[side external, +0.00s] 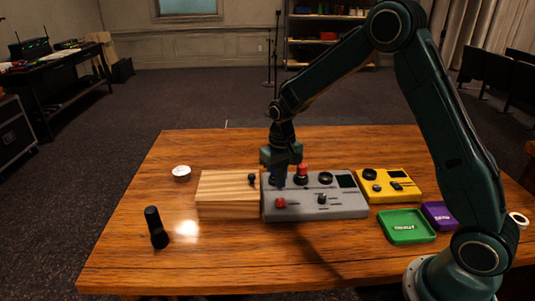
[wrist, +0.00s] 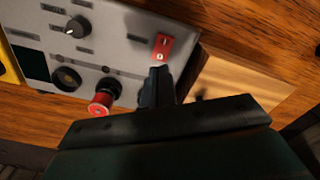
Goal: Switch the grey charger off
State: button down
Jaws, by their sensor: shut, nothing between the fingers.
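The grey charger (side external: 350,208) is a box with a sloped panel, near the middle of the table. Its red rocker switch (wrist: 163,47) has two pale marks; I cannot tell which side is pressed. The rocker also shows at the front left of the panel in the side view (side external: 280,203). A red push button (wrist: 102,100), black knobs (wrist: 74,27) and a dark screen (wrist: 30,62) share the panel. My gripper (wrist: 158,76) is shut and empty, pointing down at the panel. Its tips appear close to the rocker, on the red button's side; contact cannot be told.
A wooden block (side external: 225,207) with a small dark knob adjoins the charger's left. A yellow device (side external: 400,190), green tray (side external: 408,240) and purple tray (side external: 440,228) lie right. A black cylinder (side external: 155,228) and small white dish (side external: 181,173) are left. The front table is clear.

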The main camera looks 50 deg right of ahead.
notch_tip(320, 180, up, 2)
jog(key=shift+r, duration=0.2)
dwell(0.5)
notch_tip(320, 180, up, 10)
jog(key=t, duration=0.2)
send_over(281, 200)
jog(key=s+a, duration=0.2)
jog(key=s, duration=0.4)
jog(key=s+r+n, duration=0.1)
jog(key=s+r, duration=0.5)
jog(key=s+a+r+n+t, duration=0.2)
jog(key=s+t, duration=0.1)
jog(key=s, duration=1.2)
jog(key=shift+s+t, duration=0.3)
jog(key=shift+s, duration=0.05)
jog(key=shift+r, duration=0.1)
